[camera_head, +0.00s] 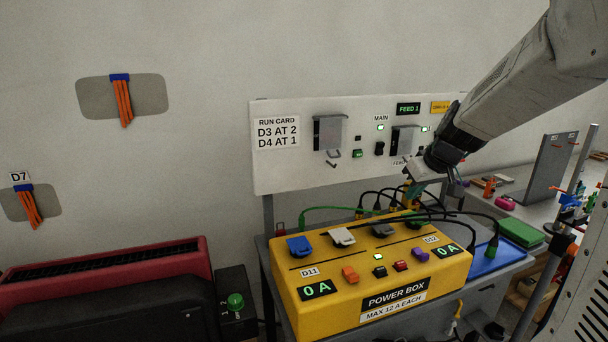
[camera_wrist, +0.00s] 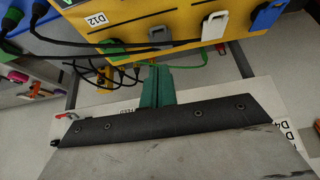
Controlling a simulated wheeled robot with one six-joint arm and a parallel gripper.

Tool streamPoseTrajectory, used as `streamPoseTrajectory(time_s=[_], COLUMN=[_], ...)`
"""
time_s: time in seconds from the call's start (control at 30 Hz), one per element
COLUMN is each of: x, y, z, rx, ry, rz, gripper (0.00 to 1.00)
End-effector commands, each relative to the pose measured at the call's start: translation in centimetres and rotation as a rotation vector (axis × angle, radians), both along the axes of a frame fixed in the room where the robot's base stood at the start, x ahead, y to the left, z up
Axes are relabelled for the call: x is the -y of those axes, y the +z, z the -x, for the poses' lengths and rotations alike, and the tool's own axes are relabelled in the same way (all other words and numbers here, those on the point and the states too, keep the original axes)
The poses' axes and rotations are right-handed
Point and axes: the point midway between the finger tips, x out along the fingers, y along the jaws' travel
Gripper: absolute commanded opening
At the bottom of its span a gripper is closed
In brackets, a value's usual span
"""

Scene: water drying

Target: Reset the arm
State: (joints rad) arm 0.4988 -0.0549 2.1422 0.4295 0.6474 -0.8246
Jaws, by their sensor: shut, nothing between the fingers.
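My gripper (camera_head: 411,197) is shut and empty, in front of the lower right part of the white panel and just above the back of the yellow power box. My arm reaches in from the upper right. In the wrist view its green fingers (camera_wrist: 157,86) are together, with nothing between them. The yellow power box (camera_head: 372,304) has blue, white, grey and green flaps along its top and reads 0 A on both displays. It also shows upside down at the top of the wrist view (camera_wrist: 205,24).
The white panel (camera_head: 285,168) with a run card, switches and covers stands behind the box. Black and green cables (camera_head: 325,209) loop between them. A blue tray (camera_head: 490,263) lies right of the box. A red-and-black unit (camera_head: 105,275) is at left. Open space lies above the box.

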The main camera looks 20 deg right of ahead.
Motion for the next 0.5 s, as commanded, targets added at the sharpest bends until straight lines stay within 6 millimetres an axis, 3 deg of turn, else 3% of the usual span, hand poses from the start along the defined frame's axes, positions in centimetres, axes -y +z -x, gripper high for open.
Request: streamPoseTrajectory(time_s=[0.17, 0.23, 0.33, 0.5], x=[-0.3, -0.9, -3.0, -8.6], y=[-0.2, -1.2, -2.2, -1.9], z=[0.3, 1.5, 4.9, 11.3], rx=[-0.018, -0.074, -0.182, -0.336], ry=[-0.043, -0.081, -0.144, -0.191], rz=[-0.039, -0.086, -0.152, -0.183], gripper=[0.00, 0.00, 0.00, 0.00])
